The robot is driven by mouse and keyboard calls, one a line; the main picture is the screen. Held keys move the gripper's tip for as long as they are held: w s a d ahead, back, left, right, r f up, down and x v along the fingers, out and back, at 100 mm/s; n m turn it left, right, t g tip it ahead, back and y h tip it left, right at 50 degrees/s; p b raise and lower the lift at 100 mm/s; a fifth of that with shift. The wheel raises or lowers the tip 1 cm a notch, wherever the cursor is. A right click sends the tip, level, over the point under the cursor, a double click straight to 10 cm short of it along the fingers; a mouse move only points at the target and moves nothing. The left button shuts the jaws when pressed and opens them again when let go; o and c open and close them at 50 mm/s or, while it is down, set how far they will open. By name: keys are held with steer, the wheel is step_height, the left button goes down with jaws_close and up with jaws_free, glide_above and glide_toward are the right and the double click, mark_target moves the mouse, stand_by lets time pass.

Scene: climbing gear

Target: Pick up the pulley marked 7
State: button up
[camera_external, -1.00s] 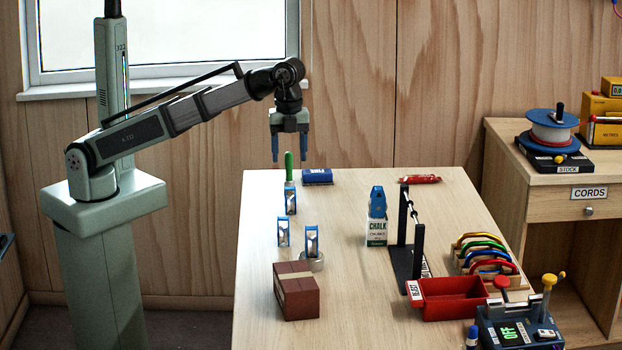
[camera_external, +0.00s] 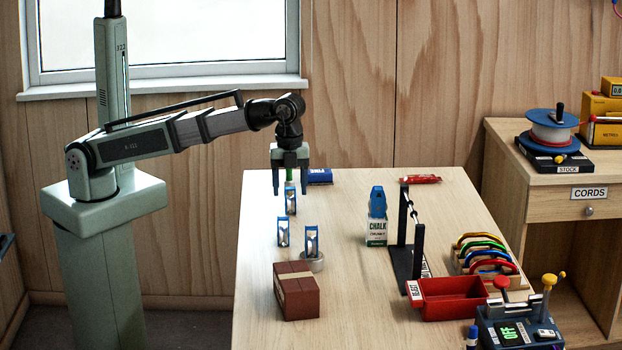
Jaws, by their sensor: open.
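Several blue-and-silver pulleys stand at the left of the table: one at the back (camera_external: 291,203), one in front of it to the left (camera_external: 284,237), and one on a round grey base (camera_external: 312,240). Their numbers are too small to read, so I cannot tell which is marked 7. My gripper (camera_external: 290,190) is open and points down over the back pulley, in line with a green-handled item (camera_external: 290,174) that it partly hides. I cannot tell whether the fingers straddle anything.
A brown box (camera_external: 296,296) stands in front of the pulleys. A dark blue block (camera_external: 320,177) lies behind. The chalk box (camera_external: 377,230), black stand (camera_external: 405,262), red reject bin (camera_external: 455,300) and coloured carabiners (camera_external: 487,254) are to the right.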

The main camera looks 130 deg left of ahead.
mark_target(290, 200)
steer(key=shift+s+a+f, duration=0.1)
steer(key=shift+f, duration=1.1)
steer(key=shift+a+f, duration=0.1)
steer(key=shift+f, duration=1.05)
steer(key=c, duration=1.1)
